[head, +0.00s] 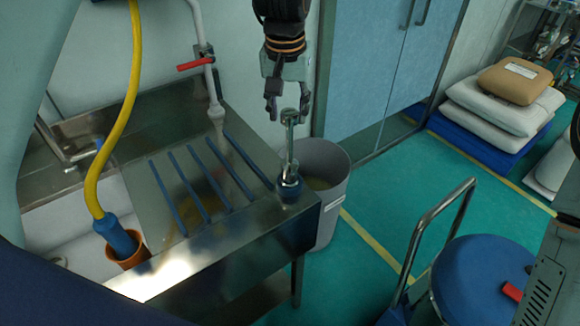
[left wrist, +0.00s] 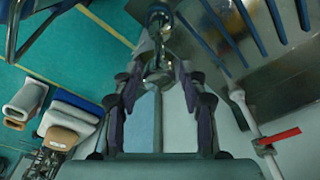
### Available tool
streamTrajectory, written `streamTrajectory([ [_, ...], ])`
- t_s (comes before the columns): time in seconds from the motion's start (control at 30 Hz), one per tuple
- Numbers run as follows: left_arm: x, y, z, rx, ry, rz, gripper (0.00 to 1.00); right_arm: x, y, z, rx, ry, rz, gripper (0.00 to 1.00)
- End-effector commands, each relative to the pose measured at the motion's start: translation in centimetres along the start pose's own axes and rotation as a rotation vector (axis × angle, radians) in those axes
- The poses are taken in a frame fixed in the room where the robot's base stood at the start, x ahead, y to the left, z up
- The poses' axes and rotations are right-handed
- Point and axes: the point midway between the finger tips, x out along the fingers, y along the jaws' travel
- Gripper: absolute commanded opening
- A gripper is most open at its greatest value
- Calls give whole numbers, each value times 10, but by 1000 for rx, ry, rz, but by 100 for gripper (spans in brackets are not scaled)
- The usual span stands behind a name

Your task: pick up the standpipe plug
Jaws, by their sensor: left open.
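The standpipe plug (head: 289,165) looks like a chrome stem with a small loop on top and a dark blue rounded base. It stands upright at the front right corner of the steel drainboard (head: 215,235). My left gripper (head: 287,108) points down directly above it. Its fingers are open, and the top of the stem is at the level of the fingertips. In the left wrist view the chrome plug (left wrist: 160,22) appears just beyond and between the spread fingers (left wrist: 158,72). I cannot tell if they touch it. My right gripper is not in view.
A grey bin (head: 325,190) stands beside the drainboard corner. A yellow hose (head: 118,110) with a blue end sits in an orange cup (head: 128,255). A tap with a red handle (head: 196,65) is behind. A blue drum (head: 480,280) on a trolley is at right. Green floor lies between.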

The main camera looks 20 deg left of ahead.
Motion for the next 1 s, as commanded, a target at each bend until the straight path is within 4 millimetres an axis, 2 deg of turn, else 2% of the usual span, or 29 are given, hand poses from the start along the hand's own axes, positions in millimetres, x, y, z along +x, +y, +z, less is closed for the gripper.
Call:
streamTrajectory([
  [0.1,18,0,1,0,-3,0,43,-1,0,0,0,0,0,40],
  [0.37,38,0,-1,1,-3,0,43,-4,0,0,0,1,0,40],
  [0.63,75,1,-7,0,-2,0,43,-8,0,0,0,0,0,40],
  [0.97,81,1,-8,0,1,0,43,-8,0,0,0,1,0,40],
  [1.0,81,1,-8,0,1,0,39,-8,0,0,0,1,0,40],
])
